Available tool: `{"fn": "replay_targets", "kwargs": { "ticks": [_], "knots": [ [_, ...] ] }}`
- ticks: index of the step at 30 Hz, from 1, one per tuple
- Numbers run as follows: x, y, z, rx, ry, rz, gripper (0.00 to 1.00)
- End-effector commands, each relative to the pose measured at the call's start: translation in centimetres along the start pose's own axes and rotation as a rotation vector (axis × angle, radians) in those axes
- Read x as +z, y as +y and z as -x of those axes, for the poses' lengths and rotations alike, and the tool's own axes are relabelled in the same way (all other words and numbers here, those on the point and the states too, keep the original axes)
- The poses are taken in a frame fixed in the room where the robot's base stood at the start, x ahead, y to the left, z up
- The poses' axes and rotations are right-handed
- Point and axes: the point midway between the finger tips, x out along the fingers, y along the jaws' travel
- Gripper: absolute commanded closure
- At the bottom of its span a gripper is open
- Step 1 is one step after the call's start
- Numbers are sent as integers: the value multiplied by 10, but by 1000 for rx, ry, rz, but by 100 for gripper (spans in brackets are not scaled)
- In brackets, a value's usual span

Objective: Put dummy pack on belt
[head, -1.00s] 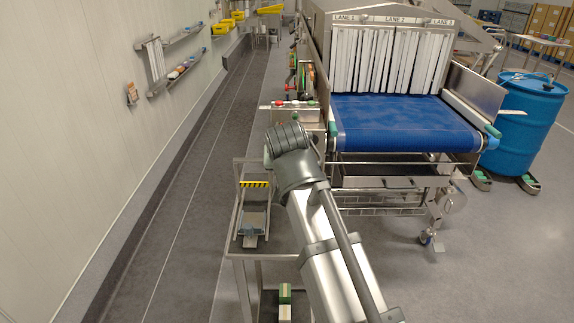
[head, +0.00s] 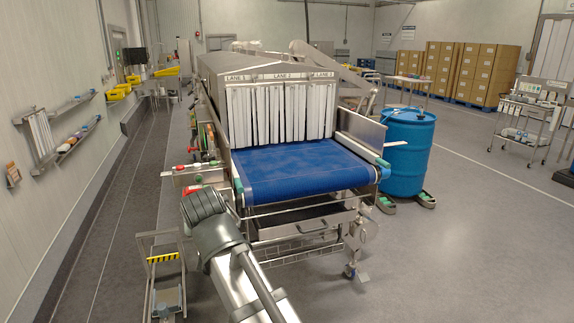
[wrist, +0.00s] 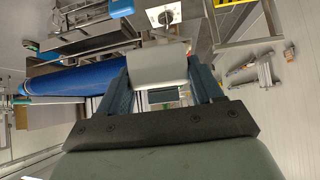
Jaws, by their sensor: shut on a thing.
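In the wrist view my gripper (wrist: 160,86) is shut on a pale grey block-like pack (wrist: 160,65), held between its two dark fingers. The blue belt (head: 300,168) lies in front of the tunnel, below white strip curtains (head: 280,112) marked Lane 1, Lane 2 and Lane 3. The visible top of the belt is bare. The belt also shows at the left of the wrist view (wrist: 70,80), apart from the pack. In the head view my arm's link stands at the belt's near left; my gripper and the pack cannot be made out there.
A blue drum (head: 408,150) stands right of the belt. A control box with red and green buttons (head: 195,178) is at its left edge. A small stand with a yellow-black striped bar (head: 163,258) is at lower left. Open floor lies to the right.

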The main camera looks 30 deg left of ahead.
Motion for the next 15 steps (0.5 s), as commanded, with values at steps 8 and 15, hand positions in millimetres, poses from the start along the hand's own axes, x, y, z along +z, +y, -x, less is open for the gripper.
{"fn": "replay_targets", "kwargs": {
  "ticks": [8, 15],
  "knots": [
    [-23, 87, -38, 93, 12, -87, 100],
    [-74, 162, -92, 169, 22, -158, 100]
  ]
}}
